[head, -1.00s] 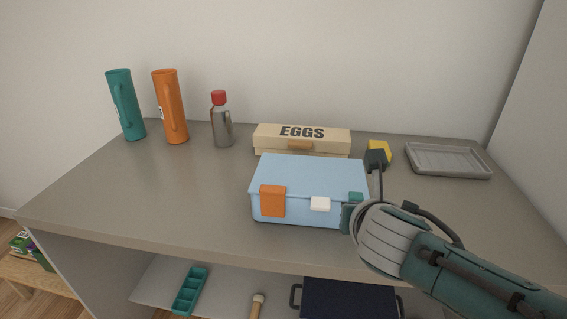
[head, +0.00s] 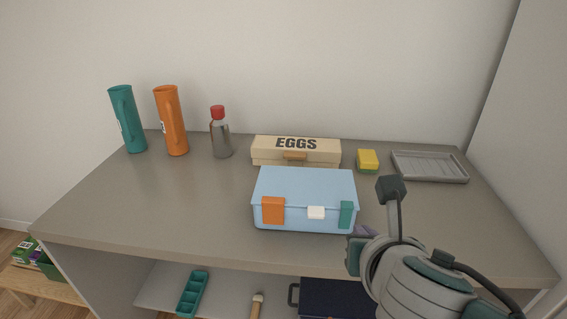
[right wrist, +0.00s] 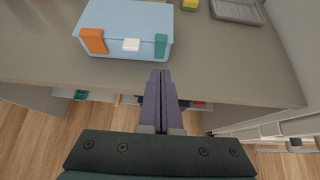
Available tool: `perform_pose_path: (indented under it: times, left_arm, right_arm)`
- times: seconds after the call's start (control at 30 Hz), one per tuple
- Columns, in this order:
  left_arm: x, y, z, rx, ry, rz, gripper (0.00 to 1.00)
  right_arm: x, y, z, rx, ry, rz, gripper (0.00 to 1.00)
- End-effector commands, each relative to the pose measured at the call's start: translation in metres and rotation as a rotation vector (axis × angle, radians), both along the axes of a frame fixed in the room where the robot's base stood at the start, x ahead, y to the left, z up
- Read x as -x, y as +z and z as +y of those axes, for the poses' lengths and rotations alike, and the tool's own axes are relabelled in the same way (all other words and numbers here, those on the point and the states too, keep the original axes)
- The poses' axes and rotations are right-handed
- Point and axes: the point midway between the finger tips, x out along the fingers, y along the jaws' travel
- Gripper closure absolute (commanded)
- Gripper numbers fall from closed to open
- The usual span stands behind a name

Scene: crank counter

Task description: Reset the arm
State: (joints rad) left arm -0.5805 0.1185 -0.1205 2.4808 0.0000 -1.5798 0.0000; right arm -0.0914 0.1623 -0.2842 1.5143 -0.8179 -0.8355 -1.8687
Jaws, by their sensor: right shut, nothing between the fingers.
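My right gripper (right wrist: 160,74) is shut and empty, its purple fingers pressed together in the right wrist view. In the head view my right gripper (head: 362,231) is mostly hidden behind my wrist, with a bit of purple finger showing by the counter's front edge. It is apart from a closed light blue box (head: 305,190), just to its right and front. The box has an orange latch, a white latch and a teal latch on its front; it also shows in the right wrist view (right wrist: 125,18). My left gripper is in neither view.
On the grey counter (head: 130,205) stand a teal jug (head: 127,120), an orange jug (head: 171,122), a red-capped bottle (head: 220,135), an egg carton (head: 296,153), a yellow-green sponge (head: 367,160) and a grey tray (head: 430,168). The counter's left front is clear. A shelf below holds several items.

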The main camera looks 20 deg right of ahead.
Motion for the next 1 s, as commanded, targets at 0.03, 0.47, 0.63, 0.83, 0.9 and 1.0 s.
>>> perform_pose_path:
  times: [0.03,0.47,0.63,0.83,0.9,1.0]
  left_arm:
    - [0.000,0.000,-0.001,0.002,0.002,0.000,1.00]
    - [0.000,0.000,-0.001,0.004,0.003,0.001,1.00]
    - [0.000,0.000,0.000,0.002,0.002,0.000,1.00]
    - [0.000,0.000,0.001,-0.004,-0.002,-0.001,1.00]
    - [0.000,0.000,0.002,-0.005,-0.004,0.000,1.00]
    - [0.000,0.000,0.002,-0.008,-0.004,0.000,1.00]
  right_arm:
    - [0.001,0.000,0.000,0.001,0.001,0.000,1.00]
    - [0.000,0.000,0.000,-0.002,-0.001,0.000,1.00]
    - [0.016,0.001,0.001,-0.181,-0.151,-0.050,1.00]
    - [0.077,0.006,0.016,-0.822,-0.758,-0.209,1.00]
    - [0.101,0.011,0.027,-1.040,-1.010,-0.253,1.00]
    - [0.133,0.020,0.044,-1.284,-1.346,-0.294,1.00]
